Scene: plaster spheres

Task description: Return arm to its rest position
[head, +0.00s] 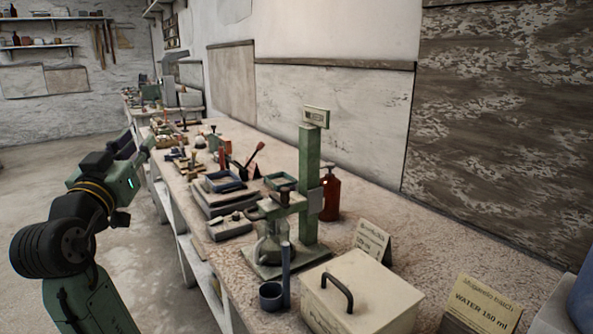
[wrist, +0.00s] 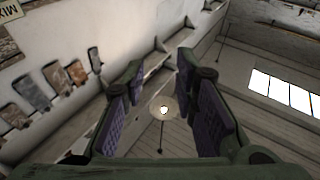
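My arm stands at the left in the head view, beside the front edge of the long bench. My gripper (head: 143,150) is at its upper end, pointing up and away, small and partly hidden behind the wrist. In the wrist view my gripper (wrist: 163,90) shows two green fingers with purple pads, spread well apart. Nothing is between the pads; only the far ceiling and a hanging lamp (wrist: 163,108) show through the gap.
The bench (head: 430,238) runs from front right to back left. On it stand a green column stand (head: 309,185), a red-brown bottle (head: 330,195), a cream box with a black handle (head: 375,299), cards and several small tools. Open floor (head: 140,270) lies left of the bench.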

